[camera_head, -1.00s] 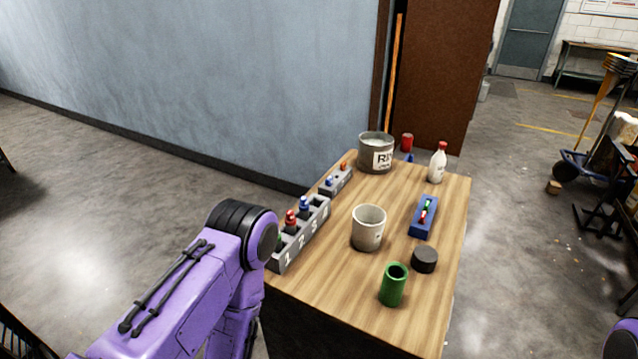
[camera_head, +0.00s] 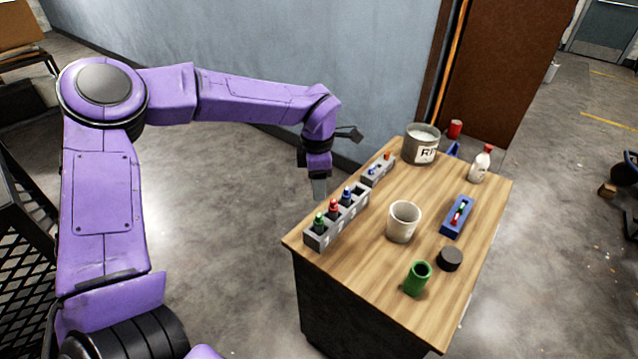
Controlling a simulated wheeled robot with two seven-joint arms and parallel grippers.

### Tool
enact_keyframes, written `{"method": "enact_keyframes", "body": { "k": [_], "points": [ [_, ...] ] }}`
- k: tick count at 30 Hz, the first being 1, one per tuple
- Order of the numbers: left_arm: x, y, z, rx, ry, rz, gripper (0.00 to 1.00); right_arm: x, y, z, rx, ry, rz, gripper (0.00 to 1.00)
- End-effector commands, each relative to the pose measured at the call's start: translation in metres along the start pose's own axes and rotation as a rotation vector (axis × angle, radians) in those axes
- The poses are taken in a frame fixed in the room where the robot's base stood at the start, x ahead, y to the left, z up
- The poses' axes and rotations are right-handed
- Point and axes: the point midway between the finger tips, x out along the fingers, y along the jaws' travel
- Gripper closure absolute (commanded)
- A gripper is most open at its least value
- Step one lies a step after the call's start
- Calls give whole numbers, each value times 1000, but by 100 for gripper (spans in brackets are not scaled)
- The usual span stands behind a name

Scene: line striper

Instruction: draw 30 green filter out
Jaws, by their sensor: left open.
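A green filter (camera_head: 319,222) stands in the first slot of a grey numbered rack (camera_head: 339,227) at the left edge of the wooden table (camera_head: 370,262). A red filter (camera_head: 334,207) and a blue filter (camera_head: 347,195) stand in the slots behind it, and the far slot looks empty. A separate green open cylinder (camera_head: 417,278) stands near the table's front edge. My left gripper (camera_head: 319,190) points down just left of and behind the green filter, above the rack's outer side. It is open and empty, its fingers seen nearly edge-on. My right gripper is out of view.
A white cup (camera_head: 403,222), black lid (camera_head: 450,259) and blue tray (camera_head: 457,218) with small coloured pieces share the table. Behind are a small grey rack (camera_head: 378,172), a labelled grey pot (camera_head: 420,146) and a white bottle (camera_head: 481,164). The table's front middle is clear.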

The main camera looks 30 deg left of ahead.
Motion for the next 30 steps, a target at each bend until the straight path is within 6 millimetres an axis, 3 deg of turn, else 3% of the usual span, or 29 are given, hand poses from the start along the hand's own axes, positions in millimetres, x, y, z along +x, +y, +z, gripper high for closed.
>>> {"method": "enact_keyframes", "body": {
  "k": [5, 16, 24, 30],
  "points": [
    [14, -1, 1, 0, 0, -3, 53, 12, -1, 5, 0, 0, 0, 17],
    [68, -1, 1, 2, 2, 0, 53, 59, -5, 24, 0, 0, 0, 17],
    [96, -1, 0, 1, 3, -2, 53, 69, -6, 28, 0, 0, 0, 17],
    [101, -1, 0, 1, 3, -1, 53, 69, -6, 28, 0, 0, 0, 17]
  ]
}}
